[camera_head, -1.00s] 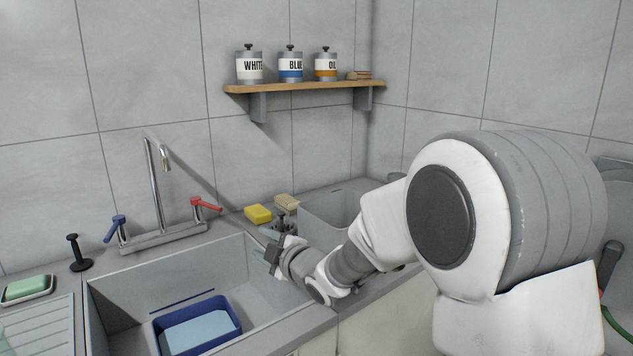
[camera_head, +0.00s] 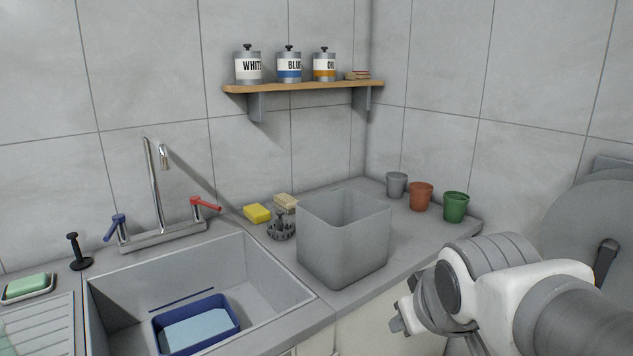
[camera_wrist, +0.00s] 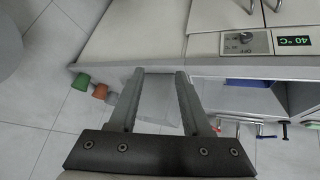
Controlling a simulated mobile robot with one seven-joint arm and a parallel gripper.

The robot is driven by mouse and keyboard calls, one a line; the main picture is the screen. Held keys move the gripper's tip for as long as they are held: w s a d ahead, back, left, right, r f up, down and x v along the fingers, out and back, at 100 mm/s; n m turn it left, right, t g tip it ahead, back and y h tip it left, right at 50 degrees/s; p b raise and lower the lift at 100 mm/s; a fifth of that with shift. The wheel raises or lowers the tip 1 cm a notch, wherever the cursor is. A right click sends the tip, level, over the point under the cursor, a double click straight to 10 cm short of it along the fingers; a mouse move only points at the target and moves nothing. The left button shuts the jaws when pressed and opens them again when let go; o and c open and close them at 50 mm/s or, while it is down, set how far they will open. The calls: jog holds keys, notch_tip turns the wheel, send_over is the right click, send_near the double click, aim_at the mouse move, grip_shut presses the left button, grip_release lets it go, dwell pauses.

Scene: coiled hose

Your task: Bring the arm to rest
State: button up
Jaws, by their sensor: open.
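My arm is folded at the lower right of the head view, in front of the counter. My gripper (camera_head: 398,318) is partly seen there, at the arm's left end, clear of the counter edge. In the wrist view my gripper (camera_wrist: 158,75) has its two fingers apart with nothing held between them. The grey bin (camera_head: 343,245) stands on the counter beyond it and shows behind the fingers in the wrist view.
Grey, terracotta (camera_head: 421,196) and green (camera_head: 456,207) pots stand along the counter's back right. The sink (camera_head: 275,285) holds a blue basin (camera_head: 237,325). A tap (camera_head: 157,190) rises behind it. A shelf (camera_head: 300,87) carries labelled canisters. A control panel (camera_wrist: 245,42) shows in the wrist view.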

jog(key=s+f+m+g, duration=0.2)
jog(key=s+m, duration=0.1)
jog(key=s, duration=0.6)
notch_tip(320, 180, up, 14)
jog(key=p, duration=1.3)
jog(key=shift+d+f, duration=0.25)
